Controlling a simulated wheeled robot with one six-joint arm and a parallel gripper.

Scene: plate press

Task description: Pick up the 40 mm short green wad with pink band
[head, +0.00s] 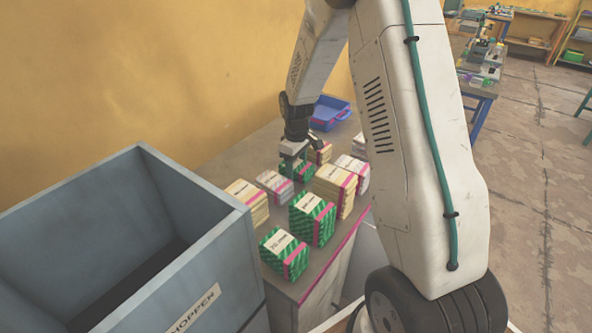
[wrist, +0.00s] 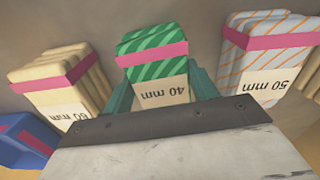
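The short green striped wad with a pink band (wrist: 155,55) stands in the middle of the wrist view, its label reading 40 mm. In the head view the green wad (head: 301,172) is partly hidden under my gripper (head: 293,158). The teal fingers of my gripper (wrist: 160,88) show in the wrist view, one on each side of the wad and close against it. I cannot tell whether they press on it. The wad appears to be down on the worktop.
In the wrist view a cream 60 mm wad (wrist: 60,82) is at left and a white-orange 50 mm wad (wrist: 266,52) at right. Taller green wads (head: 312,219) and a cream wad (head: 334,188) stand nearer. A blue tray (head: 331,112) is behind; a grey hopper (head: 222,248) at left.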

